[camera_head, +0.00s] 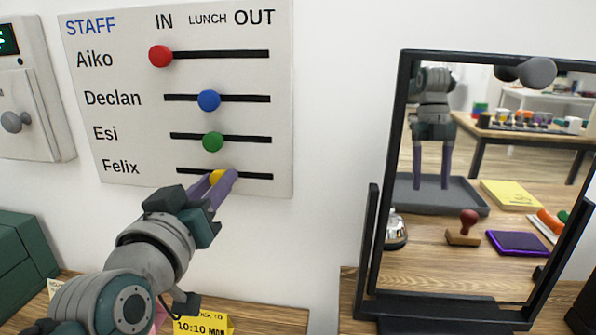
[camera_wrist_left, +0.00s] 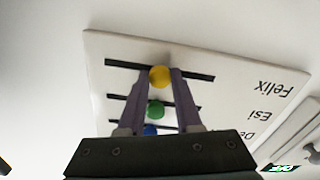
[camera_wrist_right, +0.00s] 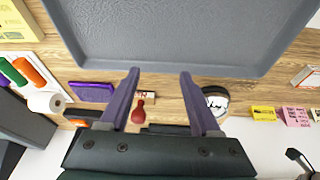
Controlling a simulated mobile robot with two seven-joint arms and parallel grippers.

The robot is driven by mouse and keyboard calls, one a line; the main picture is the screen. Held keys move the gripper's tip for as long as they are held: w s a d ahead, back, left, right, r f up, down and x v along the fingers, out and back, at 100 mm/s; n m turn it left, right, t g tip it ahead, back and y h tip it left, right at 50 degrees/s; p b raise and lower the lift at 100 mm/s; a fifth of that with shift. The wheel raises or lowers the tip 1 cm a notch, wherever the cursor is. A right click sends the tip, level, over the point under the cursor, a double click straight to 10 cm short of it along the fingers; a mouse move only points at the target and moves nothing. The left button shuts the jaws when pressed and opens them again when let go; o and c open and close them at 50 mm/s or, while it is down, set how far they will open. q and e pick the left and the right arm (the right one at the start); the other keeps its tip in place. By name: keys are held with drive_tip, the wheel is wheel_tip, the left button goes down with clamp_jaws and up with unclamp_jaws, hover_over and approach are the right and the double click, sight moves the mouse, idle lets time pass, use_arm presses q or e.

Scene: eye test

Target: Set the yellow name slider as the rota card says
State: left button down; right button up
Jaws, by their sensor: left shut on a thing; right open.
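The staff board (camera_head: 130,150) hangs on the wall with IN, LUNCH and OUT columns. The yellow slider knob (camera_head: 217,176) is on the Felix row, the lowest slot, roughly under LUNCH. My left gripper (camera_head: 222,182) is shut on it; the left wrist view shows the yellow knob (camera_wrist_left: 159,77) between the fingers. Aiko's red knob (camera_head: 160,56) is at IN. Declan's blue knob (camera_head: 208,100) and Esi's green knob (camera_head: 212,142) are around LUNCH. My right gripper (camera_wrist_right: 158,75) is open and empty above the desk. I cannot make out a rota card.
A framed mirror (camera_head: 404,120) stands right of the board, reflecting a desk. A yellow note (camera_head: 203,325) reading 10:10 MON is below.

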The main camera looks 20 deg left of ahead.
use_arm(q)
drive_tip(key=shift+a, duration=0.1)
use_arm(e)
drive_tip(key=shift+a, duration=0.1)
use_arm(q)
drive_tip(key=c, duration=0.6)
unclamp_jaws()
drive_tip(key=shift+s, duration=0.1)
drive_tip(key=v, duration=0.9)
drive_tip(key=shift+s, duration=0.4)
use_arm(e)
drive_tip(key=shift+r, duration=0.15)
